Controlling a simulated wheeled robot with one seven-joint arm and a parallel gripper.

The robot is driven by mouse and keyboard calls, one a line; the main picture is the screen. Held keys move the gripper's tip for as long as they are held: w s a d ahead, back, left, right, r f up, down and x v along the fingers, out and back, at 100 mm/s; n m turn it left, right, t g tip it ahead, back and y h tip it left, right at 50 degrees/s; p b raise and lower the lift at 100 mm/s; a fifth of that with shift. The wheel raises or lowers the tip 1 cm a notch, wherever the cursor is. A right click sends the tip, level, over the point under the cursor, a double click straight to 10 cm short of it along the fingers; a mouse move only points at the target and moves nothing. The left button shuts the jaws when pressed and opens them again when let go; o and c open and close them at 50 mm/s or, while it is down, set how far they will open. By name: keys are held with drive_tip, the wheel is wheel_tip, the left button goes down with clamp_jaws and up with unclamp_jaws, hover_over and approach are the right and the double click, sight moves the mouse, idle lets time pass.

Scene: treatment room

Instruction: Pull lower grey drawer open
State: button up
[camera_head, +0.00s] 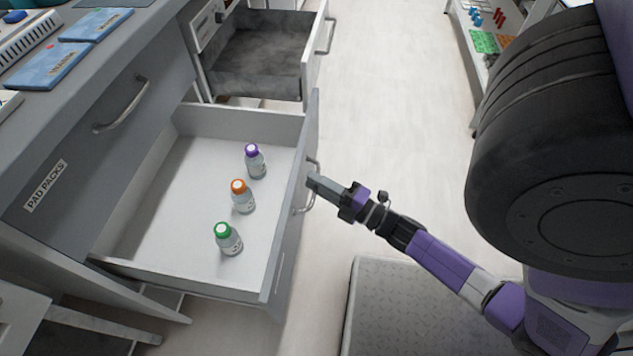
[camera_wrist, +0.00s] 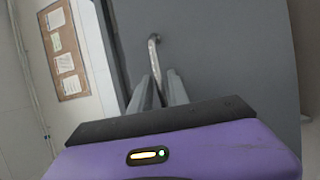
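The lower grey drawer (camera_head: 285,250) stands far out from the cabinet, its white inside open to view. Its metal handle (camera_head: 311,196) is on the front panel. My gripper (camera_head: 318,183) is at this handle, coming from the right. In the wrist view the handle (camera_wrist: 154,52) runs between my two narrow fingers (camera_wrist: 160,88), which sit close on either side of it. The gripper looks shut on the handle, though the contact itself is partly hidden. The grey drawer front fills the right of the wrist view.
Bottles with purple (camera_head: 255,160), orange (camera_head: 242,196) and green (camera_head: 228,238) caps stand in the drawer. The closed "PAD PACKS" drawer (camera_head: 75,160) is above it. Another open drawer (camera_head: 262,60) is behind. Clear floor (camera_head: 390,120) lies to the right, before a shelf (camera_head: 462,30).

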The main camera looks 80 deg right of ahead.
drive_tip(key=shift+o, duration=0.4)
drive_tip(key=v, duration=0.7)
drive_tip(key=shift+s, duration=0.4)
drive_tip(key=shift+a, duration=0.1)
